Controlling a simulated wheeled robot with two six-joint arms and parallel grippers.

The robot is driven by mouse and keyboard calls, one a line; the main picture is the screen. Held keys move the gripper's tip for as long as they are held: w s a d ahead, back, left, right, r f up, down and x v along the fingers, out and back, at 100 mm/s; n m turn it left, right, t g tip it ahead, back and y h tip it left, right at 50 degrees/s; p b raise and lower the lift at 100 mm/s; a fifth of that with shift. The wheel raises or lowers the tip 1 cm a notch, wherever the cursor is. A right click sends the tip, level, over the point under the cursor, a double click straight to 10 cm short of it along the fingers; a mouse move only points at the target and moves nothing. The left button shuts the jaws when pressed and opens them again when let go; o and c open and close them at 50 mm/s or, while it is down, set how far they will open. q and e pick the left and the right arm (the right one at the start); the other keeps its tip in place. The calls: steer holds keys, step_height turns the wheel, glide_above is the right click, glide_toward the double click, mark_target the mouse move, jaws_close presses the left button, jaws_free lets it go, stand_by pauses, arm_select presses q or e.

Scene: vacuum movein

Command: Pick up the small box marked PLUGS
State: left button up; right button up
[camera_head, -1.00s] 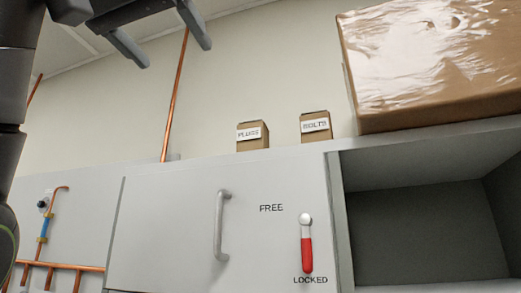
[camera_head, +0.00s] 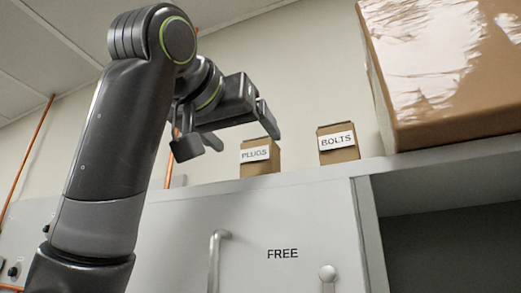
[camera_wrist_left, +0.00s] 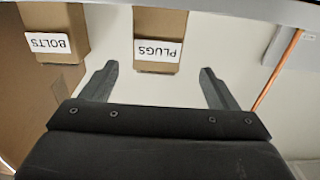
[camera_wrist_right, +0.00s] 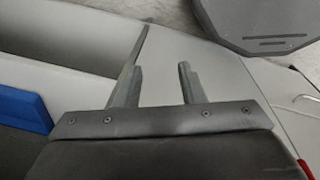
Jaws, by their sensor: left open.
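The small brown box marked PLUGS (camera_head: 261,168) stands upright on top of the grey cabinet. In the left wrist view it appears upside down, its box face (camera_wrist_left: 157,24) centred between the finger lines. My left gripper (camera_head: 245,136) is open and empty, just left of and slightly above the box in the head view. In the left wrist view its fingertips (camera_wrist_left: 158,69) lie to either side of the label; whether they reach past its front face I cannot tell. My right gripper (camera_wrist_right: 158,70) is open and empty, low beside grey panels, outside the head view.
A similar box marked BOLTS (camera_head: 338,155) stands to the right of PLUGS. A large wrapped carton (camera_head: 440,70) stands further right on the cabinet top (camera_head: 300,180). A door handle (camera_head: 215,255) sticks out below. The wall behind has copper pipes (camera_head: 27,158).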

mark_target(255, 147)
arm_select(q)
steer(key=shift+x, duration=0.85)
steer(key=shift+w+d+p, duration=0.25)
steer(key=shift+w+p, duration=0.05)
steer(key=shift+w, duration=0.05)
steer(key=p+x, duration=0.4)
steer(key=shift+w+d, duration=0.15)
steer(key=shift+d, duration=0.05)
steer(key=shift+w, duration=0.25)
steer(key=shift+s, duration=0.1)
arm_select(e)
steer(key=r, duration=0.2)
steer(key=w+r, duration=0.1)
steer(key=r, duration=0.2)
steer(key=shift+w+a+r, duration=0.1)
steer(key=shift+r, duration=0.2)
arm_select(q)
steer(key=shift+s, duration=0.1)
steer(key=shift+c, duration=0.9)
steer(key=c, duration=1)
